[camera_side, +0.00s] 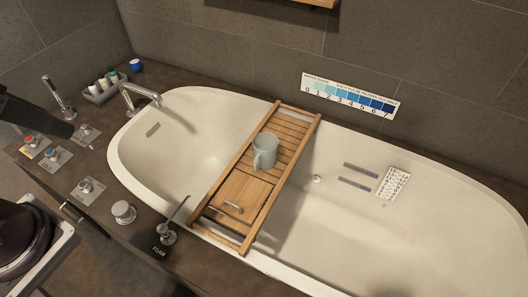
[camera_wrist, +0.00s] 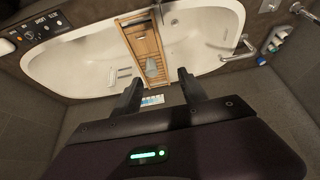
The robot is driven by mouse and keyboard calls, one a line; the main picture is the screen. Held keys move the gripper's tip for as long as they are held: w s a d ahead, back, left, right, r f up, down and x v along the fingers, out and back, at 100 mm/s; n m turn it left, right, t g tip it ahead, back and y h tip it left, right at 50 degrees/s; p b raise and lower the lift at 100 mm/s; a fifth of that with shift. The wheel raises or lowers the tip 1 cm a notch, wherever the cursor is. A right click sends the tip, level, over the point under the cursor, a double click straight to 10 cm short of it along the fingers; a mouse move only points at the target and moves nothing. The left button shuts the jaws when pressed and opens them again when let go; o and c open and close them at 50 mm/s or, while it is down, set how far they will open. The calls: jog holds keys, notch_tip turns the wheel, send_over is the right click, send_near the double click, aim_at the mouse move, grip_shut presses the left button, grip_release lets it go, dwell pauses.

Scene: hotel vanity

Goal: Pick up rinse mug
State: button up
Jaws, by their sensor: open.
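The rinse mug (camera_side: 265,150) is pale blue-grey with a handle. It stands upright on the slatted part of a wooden bath tray (camera_side: 248,215) that lies across the tub. In the wrist view the mug (camera_wrist: 152,66) is small and distant, on the tray (camera_wrist: 140,32) beyond the fingertips. My gripper (camera_wrist: 160,84) is open, with its two dark fingers spread wide and nothing between them. It is well away from the mug. I cannot make out the fingers in the side view.
The white bathtub (camera_side: 400,235) surrounds the tray. A chrome spout (camera_side: 140,98), control knobs (camera_side: 85,186) and a foam dispenser (camera_side: 167,236) stand on the dark rim. A bottle caddy (camera_side: 104,88) is at the back left. The space above the mug is clear.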

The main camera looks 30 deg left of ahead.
jog(key=c, duration=0.5)
jog(key=shift+o, duration=0.2)
jog(key=shift+w, duration=0.1)
jog(key=n+g+h, duration=0.2)
jog(key=n+h, duration=0.2)
jog(key=n, duration=1.3)
send_over(263, 155)
jog(key=s+a, duration=0.2)
jog(key=s, duration=0.3)
notch_tip(263, 155, down, 23)
jog(key=f+n, duration=0.2)
jog(key=f, duration=0.7)
jog(key=w+f+n, duration=0.1)
jog(key=f+n, duration=0.2)
jog(key=f, duration=0.5)
jog(key=f+n, duration=0.2)
jog(key=f, duration=0.7)
jog(key=shift+w+d+f+n+g, duration=0.15)
jog(key=shift+w+f+n+g, duration=0.1)
jog(key=shift+f+n+g, duration=0.15)
